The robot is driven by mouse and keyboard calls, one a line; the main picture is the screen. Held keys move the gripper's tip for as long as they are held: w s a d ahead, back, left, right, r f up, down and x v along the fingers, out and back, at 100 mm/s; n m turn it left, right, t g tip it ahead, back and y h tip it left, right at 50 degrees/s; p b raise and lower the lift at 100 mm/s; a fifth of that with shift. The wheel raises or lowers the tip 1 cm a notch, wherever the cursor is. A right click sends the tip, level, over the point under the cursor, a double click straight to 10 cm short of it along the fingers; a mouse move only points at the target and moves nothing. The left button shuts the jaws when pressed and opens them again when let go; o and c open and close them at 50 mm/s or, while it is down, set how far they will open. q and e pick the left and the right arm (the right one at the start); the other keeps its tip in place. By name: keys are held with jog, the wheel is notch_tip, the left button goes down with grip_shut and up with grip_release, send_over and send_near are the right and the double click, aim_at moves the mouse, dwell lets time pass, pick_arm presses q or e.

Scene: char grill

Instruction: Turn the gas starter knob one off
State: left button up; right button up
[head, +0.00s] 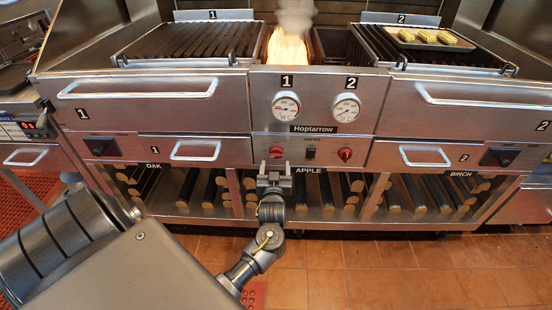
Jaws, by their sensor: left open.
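The grill's front centre panel carries two red knobs below the round gauges marked 1 and 2. The left red knob (276,152), under gauge 1, is gas starter knob one. The right red knob (345,154) sits under gauge 2. My left gripper (274,168) is open and empty, pointing at the panel, with its fingertips just below the left knob in the picture. I cannot tell whether they touch the panel. A flame (287,50) burns in the gap behind the panel. My right gripper is not in view.
A small dark switch (311,153) sits between the knobs. Drawer handles (195,150) project to the left of the panel. Shelves of logs labelled OAK, APPLE (310,170) and BIRCH lie below. A tray (398,42) of corn rests on the right grill. The tiled floor (400,270) is clear at right.

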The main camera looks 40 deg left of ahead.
aim_at(276, 157)
pick_arm(q)
jog(key=x, duration=0.5)
jog(key=shift+w, duration=0.1)
jog(key=shift+a, duration=0.1)
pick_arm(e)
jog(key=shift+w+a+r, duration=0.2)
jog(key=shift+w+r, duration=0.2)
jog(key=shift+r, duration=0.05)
pick_arm(q)
jog(key=c, duration=1)
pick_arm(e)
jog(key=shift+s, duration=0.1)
